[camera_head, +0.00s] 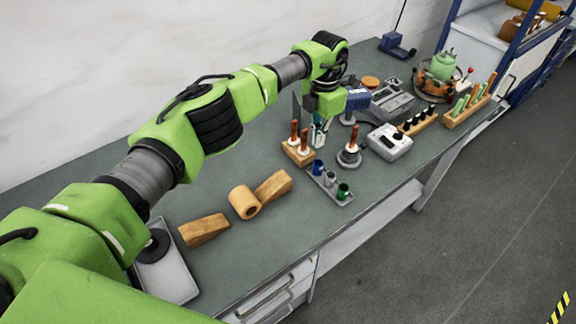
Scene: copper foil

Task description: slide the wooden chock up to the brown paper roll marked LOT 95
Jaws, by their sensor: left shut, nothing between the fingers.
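A brown paper roll (243,203) lies on its side on the grey-green bench, its hollow end facing the front. No LOT 95 mark can be read at this size. One wooden chock (204,230) is a wedge to the left of the roll, with a gap between them. A second wooden chock (274,185) is close against the roll's right side; whether it touches I cannot tell. My left gripper (319,137) points down over the bench, shut and empty, farther back and right of both chocks, by the small tool stand. My right gripper is not in view.
A wooden block with orange-handled tools (298,153) and a tray of coloured cups (331,186) stand right of the chocks. A grey tray (178,279) lies at the left. Instruments and racks crowd the bench's far right. Bench surface in front of the roll is clear.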

